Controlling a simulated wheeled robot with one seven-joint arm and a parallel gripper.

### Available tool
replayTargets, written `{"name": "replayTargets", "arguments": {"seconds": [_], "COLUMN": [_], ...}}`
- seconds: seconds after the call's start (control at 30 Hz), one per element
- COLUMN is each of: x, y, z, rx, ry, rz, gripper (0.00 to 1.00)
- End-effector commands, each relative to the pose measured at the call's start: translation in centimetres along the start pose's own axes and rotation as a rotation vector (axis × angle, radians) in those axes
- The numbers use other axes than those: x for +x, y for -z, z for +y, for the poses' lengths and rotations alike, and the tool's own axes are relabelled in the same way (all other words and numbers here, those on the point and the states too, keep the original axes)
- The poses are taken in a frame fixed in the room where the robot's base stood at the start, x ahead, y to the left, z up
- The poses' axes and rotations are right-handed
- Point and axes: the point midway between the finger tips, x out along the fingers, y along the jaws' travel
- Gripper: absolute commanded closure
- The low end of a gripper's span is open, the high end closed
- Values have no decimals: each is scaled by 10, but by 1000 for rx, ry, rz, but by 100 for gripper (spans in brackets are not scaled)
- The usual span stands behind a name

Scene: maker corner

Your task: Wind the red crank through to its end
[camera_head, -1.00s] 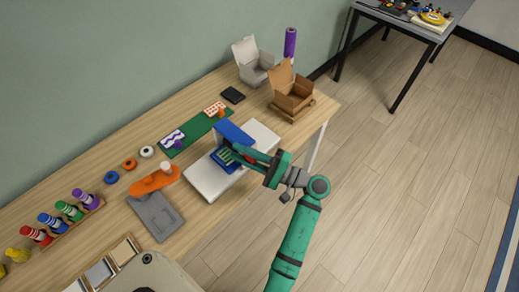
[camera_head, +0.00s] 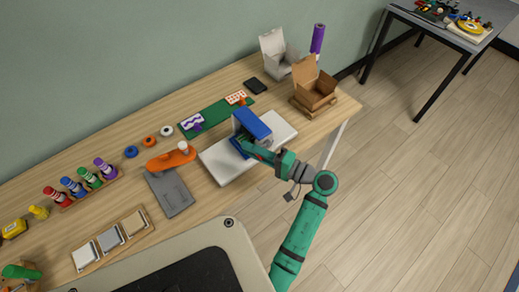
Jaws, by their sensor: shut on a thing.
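A blue machine (camera_head: 252,124) stands on a white base plate (camera_head: 222,165) near the front edge of the wooden table. Only a small bit of the red crank (camera_head: 259,157) shows at the machine's front. The rest is hidden behind my green gripper (camera_head: 256,153). My gripper reaches in from the right, low beside the blue machine, and is shut on the crank. How far the crank is turned cannot be seen.
An orange tool (camera_head: 171,159) and a grey tray (camera_head: 169,193) lie left of the plate. A green mat (camera_head: 205,118) lies behind it. An open cardboard box (camera_head: 314,92) stands at the right end.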

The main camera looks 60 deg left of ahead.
Motion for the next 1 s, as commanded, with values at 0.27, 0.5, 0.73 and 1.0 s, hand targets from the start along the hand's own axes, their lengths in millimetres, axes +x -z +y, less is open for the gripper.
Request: {"name": "replayTargets", "arguments": {"seconds": [0.27, 0.5, 0.73, 1.0], "x": [3, 3, 3, -10], "y": [-1, -1, -1, 0], "z": [-1, -1, 0, 0], "rx": [-12, -12, -10, -9], "ry": [-2, -1, -2, -3], "rz": [-5, -4, -4, 0], "gripper": [100, 71, 62, 62]}}
